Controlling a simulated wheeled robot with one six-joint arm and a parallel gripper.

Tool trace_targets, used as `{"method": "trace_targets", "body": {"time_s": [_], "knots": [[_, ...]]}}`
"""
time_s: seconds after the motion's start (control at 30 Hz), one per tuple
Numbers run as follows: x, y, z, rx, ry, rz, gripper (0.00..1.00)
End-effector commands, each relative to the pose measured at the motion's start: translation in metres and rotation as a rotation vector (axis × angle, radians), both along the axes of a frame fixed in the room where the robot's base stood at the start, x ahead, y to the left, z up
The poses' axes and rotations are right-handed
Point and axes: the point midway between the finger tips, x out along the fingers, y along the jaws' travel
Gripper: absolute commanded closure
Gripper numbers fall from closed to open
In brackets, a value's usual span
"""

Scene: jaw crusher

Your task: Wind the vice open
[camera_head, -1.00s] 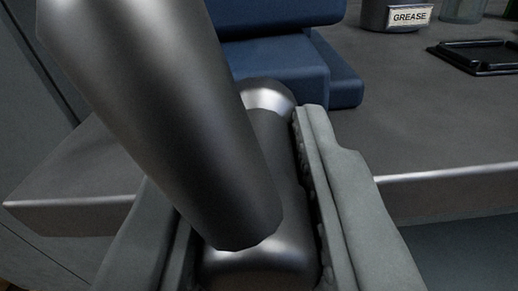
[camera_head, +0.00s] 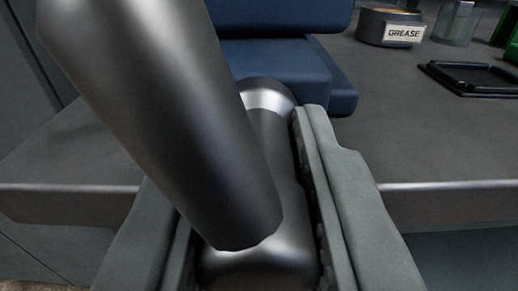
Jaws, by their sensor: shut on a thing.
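The blue vice (camera_head: 285,62) stands on the grey bench at the top middle, partly cut off by the frame. A metal screw end (camera_head: 268,97) comes out of its front toward me. A thick dark metal handle bar (camera_head: 165,110) slants from the upper left down to the screw head (camera_head: 262,262) and hides part of it and of the vice. My gripper (camera_head: 245,180) has a grey finger on each side of the screw head and is shut on it. The left finger is partly behind the bar. The vice's jaws are not in view.
The grey bench (camera_head: 420,150) has a bright front edge running across the view. A grease tin (camera_head: 392,27), a glass jar (camera_head: 456,22), a green object (camera_head: 508,38) and a black tray (camera_head: 474,78) stand at the back right.

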Motion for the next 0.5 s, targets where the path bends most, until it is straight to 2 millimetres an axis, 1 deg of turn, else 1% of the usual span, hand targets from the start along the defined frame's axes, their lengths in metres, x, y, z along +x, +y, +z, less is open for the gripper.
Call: {"method": "trace_targets", "body": {"time_s": [0.5], "knots": [[0.0000,0.0002,0.0003,-0.052,-0.001,0.000,1.00]]}}
